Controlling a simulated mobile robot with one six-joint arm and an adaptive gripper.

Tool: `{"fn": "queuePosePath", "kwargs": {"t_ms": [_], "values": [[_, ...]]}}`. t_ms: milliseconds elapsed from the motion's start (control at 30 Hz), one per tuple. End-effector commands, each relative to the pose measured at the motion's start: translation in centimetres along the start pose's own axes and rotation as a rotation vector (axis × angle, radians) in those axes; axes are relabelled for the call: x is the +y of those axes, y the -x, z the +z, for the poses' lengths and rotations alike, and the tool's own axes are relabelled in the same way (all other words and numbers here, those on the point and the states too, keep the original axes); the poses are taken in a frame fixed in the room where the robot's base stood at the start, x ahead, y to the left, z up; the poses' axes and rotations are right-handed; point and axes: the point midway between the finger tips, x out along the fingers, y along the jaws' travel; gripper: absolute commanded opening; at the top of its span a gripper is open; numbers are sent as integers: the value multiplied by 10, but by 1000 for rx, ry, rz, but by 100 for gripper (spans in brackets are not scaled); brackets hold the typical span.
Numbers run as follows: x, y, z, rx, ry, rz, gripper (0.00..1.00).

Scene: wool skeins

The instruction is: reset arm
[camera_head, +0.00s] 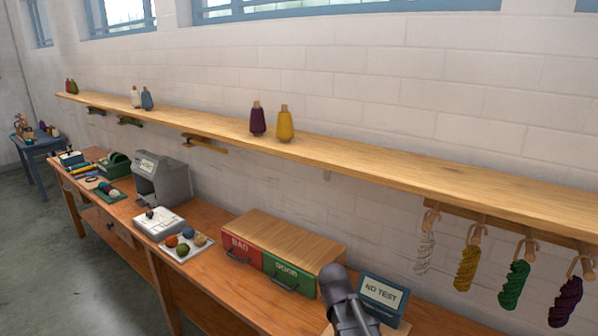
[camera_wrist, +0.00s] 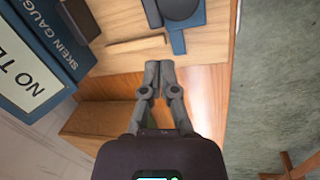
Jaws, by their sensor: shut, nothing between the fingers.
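My gripper (camera_wrist: 159,66) shows in the wrist view with its two fingertips together and nothing between them. It hangs over the wooden table edge, close to a wooden board (camera_wrist: 213,44). In the head view my dark arm (camera_head: 340,290) rises at the bottom, left of the skein gauge; the fingers cannot be made out there. The blue skein gauge (camera_head: 383,296) has a screen reading "NO TEST". It also shows tilted at the left of the wrist view (camera_wrist: 45,55).
A wooden cabinet (camera_head: 285,240) with red "BAD" and green "GOOD" drawers stands on the workbench (camera_head: 215,215). Skeins (camera_head: 466,268) hang from pegs under the long shelf (camera_head: 400,165) at right. A tray of yarn balls (camera_head: 188,248) and a grey machine (camera_head: 160,180) stand farther left.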

Motion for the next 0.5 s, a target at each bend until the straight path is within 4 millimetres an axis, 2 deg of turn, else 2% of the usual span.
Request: {"fn": "queuePosePath", "kwargs": {"t_ms": [33, 200, 400, 500], "values": [[0, -1, 17, -1, -88, -25, 0], [0, -3, 54, -8, -380, -107, 0], [-1, -3, 81, -24, -620, -175, 0], [-2, -3, 87, -29, -681, -193, 0]]}}
